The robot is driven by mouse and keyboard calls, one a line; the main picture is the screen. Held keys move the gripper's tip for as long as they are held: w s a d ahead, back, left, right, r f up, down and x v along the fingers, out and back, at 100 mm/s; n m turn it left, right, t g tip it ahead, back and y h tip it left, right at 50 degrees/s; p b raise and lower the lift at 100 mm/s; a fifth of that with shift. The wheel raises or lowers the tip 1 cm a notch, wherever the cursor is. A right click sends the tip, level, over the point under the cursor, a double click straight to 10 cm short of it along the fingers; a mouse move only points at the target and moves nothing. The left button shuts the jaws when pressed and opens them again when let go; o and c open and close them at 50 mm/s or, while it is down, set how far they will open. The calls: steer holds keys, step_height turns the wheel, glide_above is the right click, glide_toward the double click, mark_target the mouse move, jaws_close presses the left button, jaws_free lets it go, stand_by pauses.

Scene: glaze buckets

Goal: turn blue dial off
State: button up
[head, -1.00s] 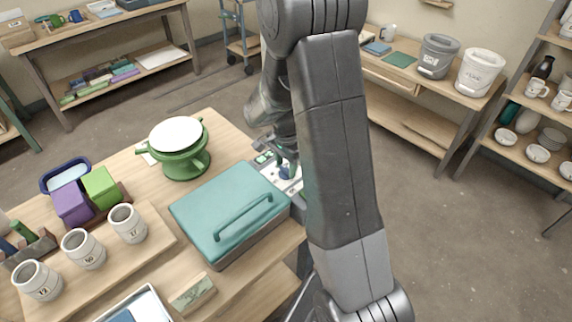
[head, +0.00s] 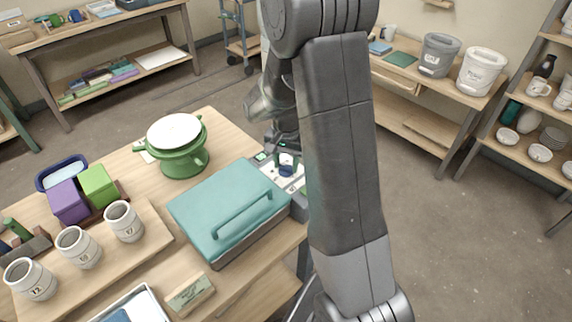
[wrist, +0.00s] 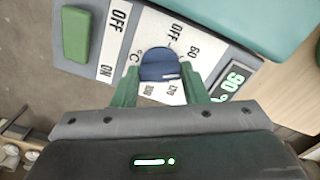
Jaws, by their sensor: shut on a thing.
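The blue dial (wrist: 158,64) sits on a white control panel (wrist: 205,50) printed OFF, 60, 120 and 180. A small white mark shows on the dial's lower right edge, on the side away from OFF. My gripper (wrist: 160,80) has its two green fingers on either side of the dial and is shut on it. In the head view the dial (head: 286,170) is small, beside the teal-lidded box (head: 225,208), under my gripper (head: 286,160).
A green rectangular switch (wrist: 76,33) marked OFF and ON and a green-lit display (wrist: 232,80) flank the dial. A green banding wheel (head: 180,158), several numbered mugs (head: 78,247) and purple and green blocks (head: 98,185) stand on the table. Open floor lies right of my arm.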

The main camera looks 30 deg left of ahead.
mark_target(286, 165)
steer(key=n+b, duration=0.1)
steer(key=n, duration=0.5)
steer(key=shift+n+b, duration=0.3)
steer(key=n+b, duration=0.1)
steer(key=n, duration=0.5)
steer(key=shift+r, duration=0.1)
stand_by(0.3)
steer(key=o, duration=1)
step_height(286, 165, up, 14)
steer(key=shift+f, duration=0.15)
steer(key=shift+f, duration=0.1)
